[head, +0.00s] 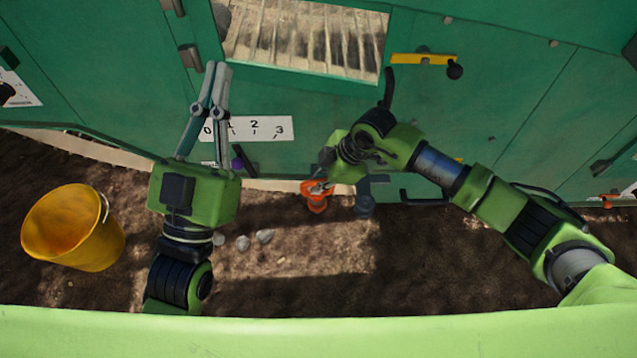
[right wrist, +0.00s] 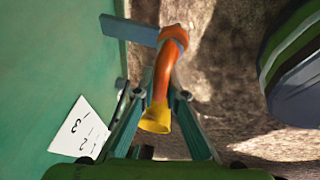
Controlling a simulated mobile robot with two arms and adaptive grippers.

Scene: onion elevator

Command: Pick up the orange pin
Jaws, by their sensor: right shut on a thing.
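The orange pin (head: 316,203) is at the lower edge of the green machine, right of the number scale in the head view. In the right wrist view it is a bent orange rod (right wrist: 162,75) with a yellow end, lying between my right fingers. My right gripper (head: 322,186) is shut on it. The far orange end meets a blue-grey bar (right wrist: 130,30); whether it sits in it I cannot tell. My left gripper (head: 218,72) is further left, its fingertips close together and empty, over the machine's front below the window.
A yellow bucket (head: 112,245) stands on the soil at the left. Several pale stones (head: 243,243) lie near my left arm. The green machine front carries a number scale (head: 262,128), a yellow lever (head: 420,59) and handles. Open soil lies in the middle foreground.

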